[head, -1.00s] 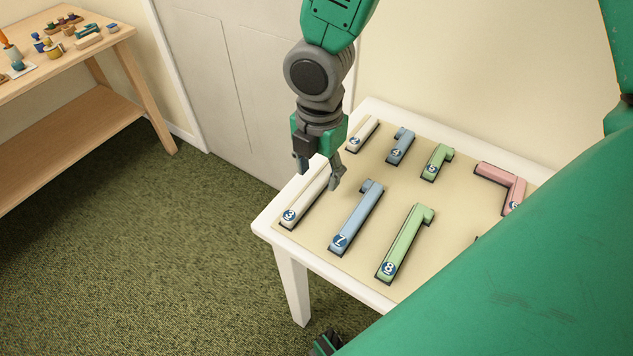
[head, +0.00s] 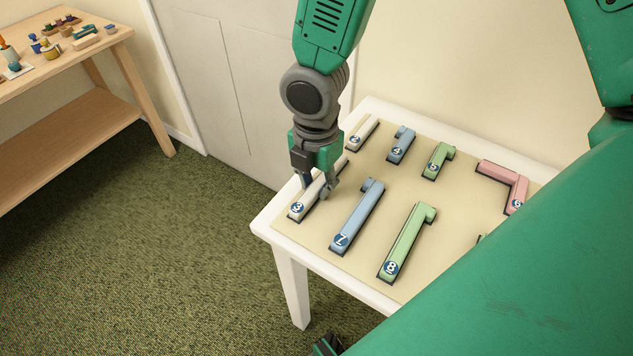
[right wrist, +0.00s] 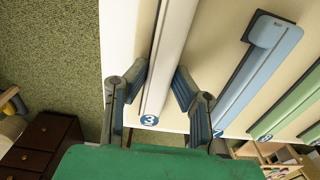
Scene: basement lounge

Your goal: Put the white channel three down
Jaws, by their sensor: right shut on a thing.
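The white channel three (head: 299,205) is a long pale bar with a blue number 3 disc at its near end. It lies along the left side of the table board, with a dark edge showing beside its near end. My right gripper (head: 318,189) is shut on it, fingers on either side of the bar. In the right wrist view the white channel (right wrist: 172,55) runs between the fingers of the right gripper (right wrist: 160,90). I cannot tell whether it is clear of the board.
The white table (head: 268,229) also holds blue channel seven (head: 359,215), green channel eight (head: 410,237), a pink angled piece (head: 508,177) and shorter pieces at the back. A wooden bench (head: 60,150) stands at the left.

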